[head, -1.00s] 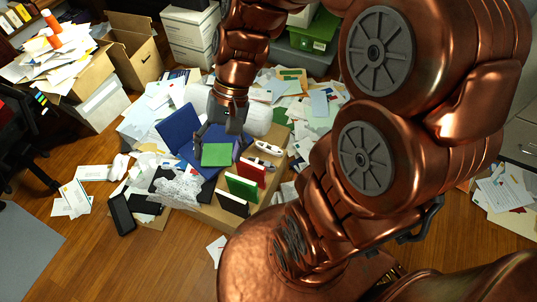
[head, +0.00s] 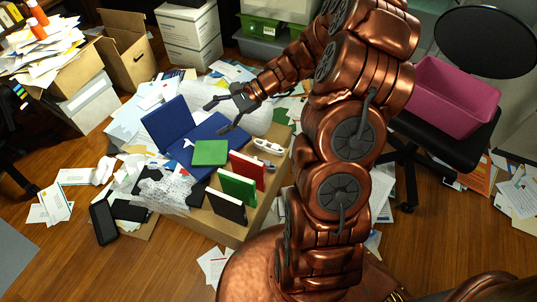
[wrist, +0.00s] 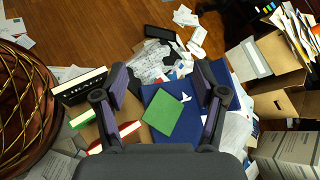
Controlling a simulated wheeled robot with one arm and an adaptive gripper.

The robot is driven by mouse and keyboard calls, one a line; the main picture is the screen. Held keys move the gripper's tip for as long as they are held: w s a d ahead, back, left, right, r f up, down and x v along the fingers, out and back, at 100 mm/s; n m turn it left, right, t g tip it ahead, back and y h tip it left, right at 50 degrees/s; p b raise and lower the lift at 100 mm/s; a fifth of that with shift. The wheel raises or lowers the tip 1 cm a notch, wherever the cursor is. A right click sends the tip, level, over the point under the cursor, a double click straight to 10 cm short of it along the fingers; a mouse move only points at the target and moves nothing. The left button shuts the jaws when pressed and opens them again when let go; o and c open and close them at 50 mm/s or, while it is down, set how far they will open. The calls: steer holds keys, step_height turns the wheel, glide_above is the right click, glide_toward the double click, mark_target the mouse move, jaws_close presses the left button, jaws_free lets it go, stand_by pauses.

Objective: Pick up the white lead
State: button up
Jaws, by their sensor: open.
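A small white elongated object (head: 268,146), possibly the white lead, lies on the cardboard box top beside the upright books. It is too small to identify surely, and I cannot place it in the wrist view. My gripper (head: 224,113) is open and empty. It hangs above the blue binder (head: 205,133), left of and behind the white object. In the wrist view, the gripper's fingers (wrist: 163,80) spread either side of the blue binder and a green square item (wrist: 174,115). A small white shape (wrist: 184,97) lies at that item's edge.
Red (head: 247,170), green (head: 238,188) and black (head: 226,205) books stand upright at the box's front. Crumpled clear wrap (head: 172,190) lies left of them. A pink bin (head: 455,97) rests on a chair at right. Papers litter the floor; the left foreground is clearer.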

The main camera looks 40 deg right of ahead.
steer(key=w+d+f+m+t+b, duration=0.35)
steer(key=d+f, duration=0.35)
steer(key=f, duration=0.3)
steer(key=m+t+h+b, duration=0.5)
steer(key=m+b, duration=0.6)
glide_toward(271, 146)
steer(key=w, duration=0.1)
steer(key=w+a, duration=0.1)
steer(key=w, duration=0.1)
steer(key=shift+w+a+f+g, duration=0.15)
steer(key=shift+w+f+g, duration=0.1)
steer(key=shift+w+f, duration=0.15)
steer(key=shift+f, duration=0.1)
steer(key=b+x, duration=0.1)
steer(key=x, duration=0.1)
steer(key=b+x, duration=0.1)
steer(key=x, duration=0.1)
steer(key=b+x, duration=0.2)
steer(key=shift+a+f, duration=0.25)
steer(key=shift+f, duration=0.15)
steer(key=shift+w+a, duration=0.15)
steer(key=shift+w, duration=0.25)
steer(key=c, duration=1.3)
